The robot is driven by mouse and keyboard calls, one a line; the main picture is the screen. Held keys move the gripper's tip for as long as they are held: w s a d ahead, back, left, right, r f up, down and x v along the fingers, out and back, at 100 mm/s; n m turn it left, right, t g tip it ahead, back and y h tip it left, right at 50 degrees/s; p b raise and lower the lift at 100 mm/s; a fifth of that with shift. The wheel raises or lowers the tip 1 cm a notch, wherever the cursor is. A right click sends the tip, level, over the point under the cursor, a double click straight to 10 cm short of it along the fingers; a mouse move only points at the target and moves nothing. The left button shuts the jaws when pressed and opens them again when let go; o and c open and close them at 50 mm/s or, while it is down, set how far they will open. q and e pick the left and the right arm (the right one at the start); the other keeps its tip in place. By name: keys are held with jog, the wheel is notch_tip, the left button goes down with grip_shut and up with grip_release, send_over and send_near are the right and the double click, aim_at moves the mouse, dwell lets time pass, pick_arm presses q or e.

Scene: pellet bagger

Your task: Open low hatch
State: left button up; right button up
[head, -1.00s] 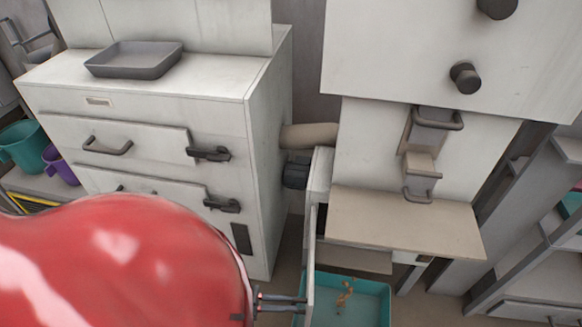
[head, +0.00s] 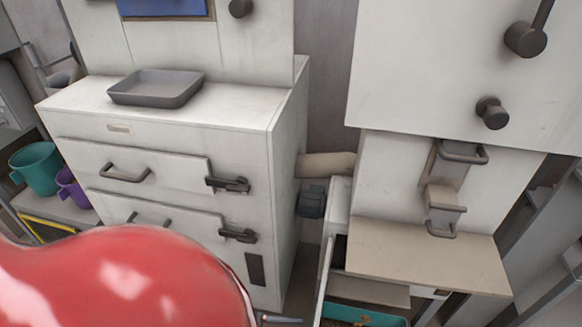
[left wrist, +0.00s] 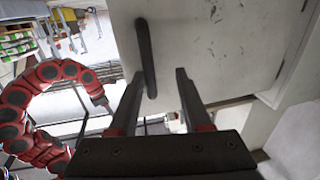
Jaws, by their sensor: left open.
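The low hatch door (head: 326,272) shows nearly edge-on in the head view, at the left side of the right machine's lower part. It stands swung out, with a dark gap (head: 340,250) beside it. My left gripper (head: 281,320) shows only as a fingertip at the bottom edge, left of the door. In the left wrist view a pale scuffed panel (left wrist: 225,45), apparently this door, bears a dark bar handle (left wrist: 146,50). My left gripper (left wrist: 158,82) is open, and the handle's lower end appears between its fingers. I cannot tell whether they touch. My right gripper is not in view.
A teal bin (head: 365,315) sits below the tan shelf (head: 430,255) of the right machine. The left cabinet (head: 190,115) has latched drawers and carries a grey tray (head: 155,87). A narrow floor gap separates the cabinet and machine. My red arm covers the lower left.

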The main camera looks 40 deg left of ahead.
pick_arm(q)
jog(key=shift+s, duration=0.15)
dwell(0.4)
jog(key=shift+b+v, duration=4.05)
jog(key=shift+v, duration=4.6)
